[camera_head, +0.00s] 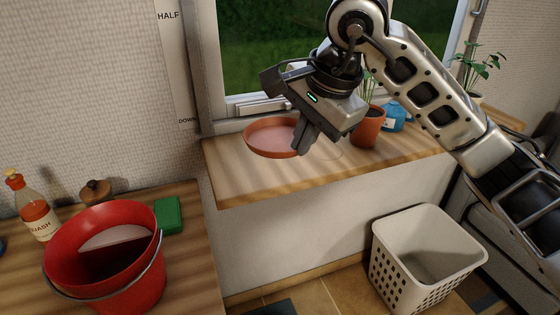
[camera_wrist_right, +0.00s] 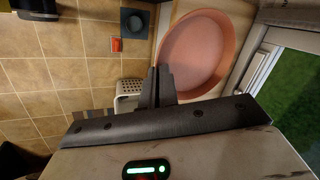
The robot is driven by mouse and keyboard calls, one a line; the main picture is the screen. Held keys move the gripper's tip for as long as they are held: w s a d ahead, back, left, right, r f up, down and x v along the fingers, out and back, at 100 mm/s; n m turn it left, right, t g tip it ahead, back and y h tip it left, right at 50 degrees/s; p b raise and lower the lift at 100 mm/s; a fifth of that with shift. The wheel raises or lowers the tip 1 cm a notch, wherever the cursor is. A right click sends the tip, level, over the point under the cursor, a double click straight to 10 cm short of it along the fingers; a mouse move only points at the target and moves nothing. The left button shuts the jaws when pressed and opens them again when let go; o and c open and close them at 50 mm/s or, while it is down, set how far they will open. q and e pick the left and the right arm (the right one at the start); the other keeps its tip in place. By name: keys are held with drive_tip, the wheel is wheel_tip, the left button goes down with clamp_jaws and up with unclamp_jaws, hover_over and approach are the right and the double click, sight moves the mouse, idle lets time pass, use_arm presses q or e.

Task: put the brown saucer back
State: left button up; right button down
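The brown saucer (camera_head: 272,135) is a round, shallow terracotta dish at the left part of the wooden windowsill. It also shows in the right wrist view (camera_wrist_right: 200,50), just right of the fingers. My right gripper (camera_head: 305,143) reaches down at the saucer's right rim. In the wrist view its fingers (camera_wrist_right: 160,80) are close together at the rim and appear to pinch it. The saucer looks roughly level; I cannot tell whether it rests on the sill or is just above it. My left gripper is not in view.
A faint ring (camera_head: 326,152) marks the sill right of the saucer. A potted plant (camera_head: 368,127) and a blue item (camera_head: 395,117) stand further right. A white basket (camera_head: 425,255) is on the floor. A red bucket (camera_head: 105,250), squash bottle (camera_head: 35,212) and green sponge (camera_head: 168,215) are left.

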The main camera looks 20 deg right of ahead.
drive_tip(key=w+f, duration=0.1)
drive_tip(key=w, duration=0.1)
drive_tip(key=w+f, duration=0.1)
drive_tip(key=w, duration=0.1)
drive_tip(key=w+d+f+p, duration=0.1)
drive_tip(key=w, duration=0.1)
drive_tip(key=shift+w, duration=0.25)
approach(285, 170)
drive_tip(key=shift+w+a+f+p, duration=0.45)
drive_tip(key=shift+w+a+f, duration=0.1)
drive_tip(key=shift+w+f, duration=0.35)
drive_tip(key=shift+f, duration=0.2)
drive_tip(key=shift+w+f+p, duration=0.1)
drive_tip(key=shift+f+p, duration=0.3)
drive_tip(key=shift+f, duration=1.25)
drive_tip(key=shift+f, duration=0.1)
drive_tip(key=c, duration=1.7)
unclamp_jaws()
drive_tip(key=v, duration=1.2)
drive_tip(key=shift+b, duration=0.4)
